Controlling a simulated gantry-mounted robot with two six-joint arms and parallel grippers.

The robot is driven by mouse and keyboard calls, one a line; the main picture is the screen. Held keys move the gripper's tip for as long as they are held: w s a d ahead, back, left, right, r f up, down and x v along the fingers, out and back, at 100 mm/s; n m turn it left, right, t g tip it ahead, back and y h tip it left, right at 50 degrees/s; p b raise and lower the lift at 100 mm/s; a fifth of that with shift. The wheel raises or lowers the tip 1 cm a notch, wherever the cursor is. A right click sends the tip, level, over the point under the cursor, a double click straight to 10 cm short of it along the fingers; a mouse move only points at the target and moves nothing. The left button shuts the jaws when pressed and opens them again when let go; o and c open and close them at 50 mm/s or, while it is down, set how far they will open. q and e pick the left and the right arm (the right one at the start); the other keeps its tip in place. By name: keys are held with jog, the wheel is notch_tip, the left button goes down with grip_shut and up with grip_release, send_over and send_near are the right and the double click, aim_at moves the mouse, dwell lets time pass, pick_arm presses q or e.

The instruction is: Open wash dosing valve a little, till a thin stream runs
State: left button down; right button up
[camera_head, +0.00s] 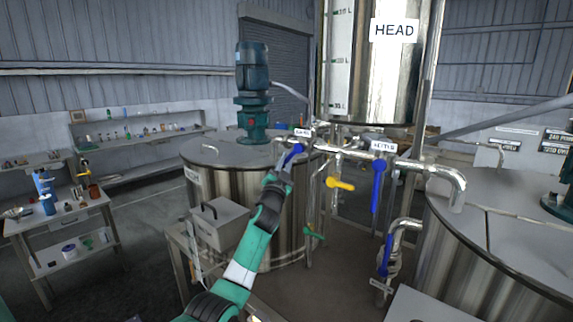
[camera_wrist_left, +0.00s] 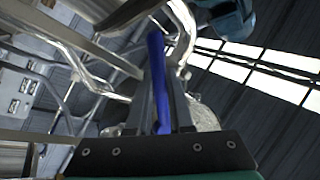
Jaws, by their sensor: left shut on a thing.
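My left gripper (camera_head: 284,172) reaches up from below in the head view and is shut on a blue valve handle (camera_head: 293,152). This handle sits on the pipe under a small white label (camera_head: 303,132), whose text is too small to read surely. In the left wrist view the blue handle (camera_wrist_left: 157,85) runs between the two fingers (camera_wrist_left: 160,95). The handle points down and to the left in the head view. The pipe's left end is over the left tank (camera_head: 225,155); I cannot make out any stream there. My right gripper is not in view.
A second blue handle (camera_head: 378,185) hangs down under another label (camera_head: 383,146). The HEAD vessel (camera_head: 372,80) hangs above. A right tank (camera_head: 500,235) and a lower blue handle (camera_head: 386,255) stand right.

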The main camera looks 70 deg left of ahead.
pick_arm(q)
jog(key=c, duration=0.8)
grip_release()
jog(key=shift+s+d+f+p, duration=0.1)
jog(key=shift+s+d+p, duration=0.25)
jog(key=shift+d+p, duration=0.25)
jog(key=p+v, duration=0.2)
jog(key=v, duration=0.8)
jog(key=shift+d+f, duration=0.1)
jog(key=shift+f, duration=0.05)
